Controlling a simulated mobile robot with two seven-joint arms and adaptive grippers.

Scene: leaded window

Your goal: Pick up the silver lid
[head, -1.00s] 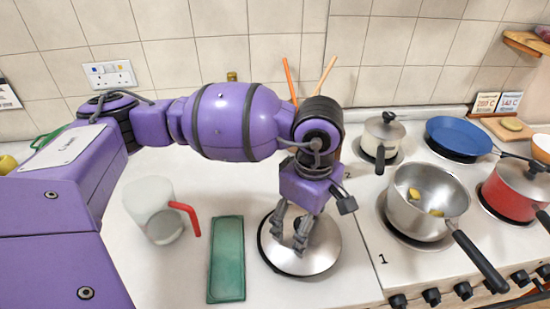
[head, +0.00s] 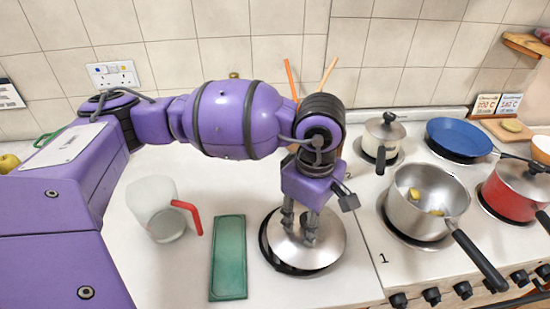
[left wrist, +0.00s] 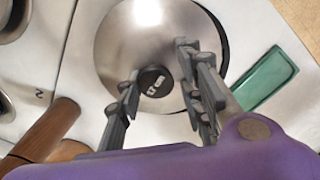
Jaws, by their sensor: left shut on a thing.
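The silver lid (head: 328,244) is round and shiny, with a black knob (left wrist: 153,80) that shows in the left wrist view. It is above a dark round ring (head: 283,266) on the white worktop, with the ring showing along its left and lower edge. My left gripper (head: 298,233) points down over the lid and is shut on its knob, with one finger on each side. The fingers hide the knob in the head view. The lid looks slightly raised, but the gap beneath it is hard to judge. My right gripper is not in view.
A green rectangular dish (head: 228,258) lies close left of the lid, with a clear jug (head: 158,222) with a red handle beyond it. To the right, the hob carries a steel saucepan (head: 425,215), a red pot (head: 515,190) and a blue pan (head: 458,136).

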